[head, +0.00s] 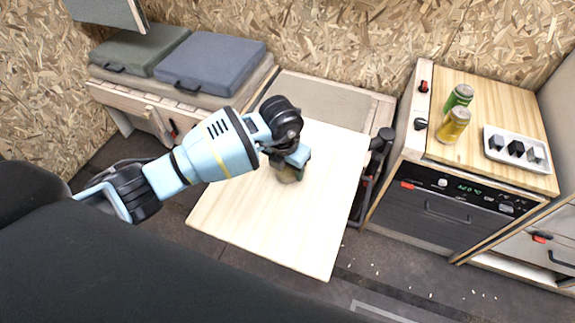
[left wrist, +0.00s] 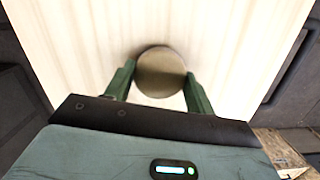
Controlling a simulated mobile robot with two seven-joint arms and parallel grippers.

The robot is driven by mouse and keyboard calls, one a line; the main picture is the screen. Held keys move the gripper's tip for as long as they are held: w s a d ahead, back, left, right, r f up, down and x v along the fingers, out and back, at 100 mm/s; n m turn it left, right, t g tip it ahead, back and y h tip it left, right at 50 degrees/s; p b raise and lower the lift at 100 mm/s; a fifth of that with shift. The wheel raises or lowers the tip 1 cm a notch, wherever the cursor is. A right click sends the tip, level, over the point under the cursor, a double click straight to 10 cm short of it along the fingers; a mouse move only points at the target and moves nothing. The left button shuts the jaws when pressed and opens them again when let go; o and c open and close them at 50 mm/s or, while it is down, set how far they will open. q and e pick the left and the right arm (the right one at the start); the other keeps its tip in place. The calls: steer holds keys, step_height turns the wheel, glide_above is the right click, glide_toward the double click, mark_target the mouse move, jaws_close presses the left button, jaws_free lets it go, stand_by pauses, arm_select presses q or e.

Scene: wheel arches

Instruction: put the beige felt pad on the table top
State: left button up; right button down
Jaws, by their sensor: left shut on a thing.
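The beige felt pad (left wrist: 160,74) shows in the left wrist view as a round, dull tan disc between the two green fingers. My left gripper (head: 290,170) is shut on it, over the middle of the pale wooden table top (head: 265,230). In the head view the gripper hides most of the pad. The table top also fills the background of the left wrist view (left wrist: 205,25). A soft shadow lies near the pad there. I cannot tell whether the pad touches the table. My right gripper is not in view.
The table top is otherwise bare. To its right stands a kitchen unit (head: 500,170) with a green can (head: 459,97), a yellow can (head: 453,126) and a white tray (head: 490,151) of dark blocks. A bench with cushions (head: 212,66) stands at the back left.

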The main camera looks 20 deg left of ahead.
mark_target(284, 173)
arm_select(q)
steer(key=o, duration=1)
steer(key=shift+f, duration=0.1)
steer(key=shift+c, duration=0.2)
step_height(284, 173, up, 12)
steer(key=s+p, duration=0.1)
steer(key=shift+s+a, duration=0.15)
steer(key=shift+s, duration=0.05)
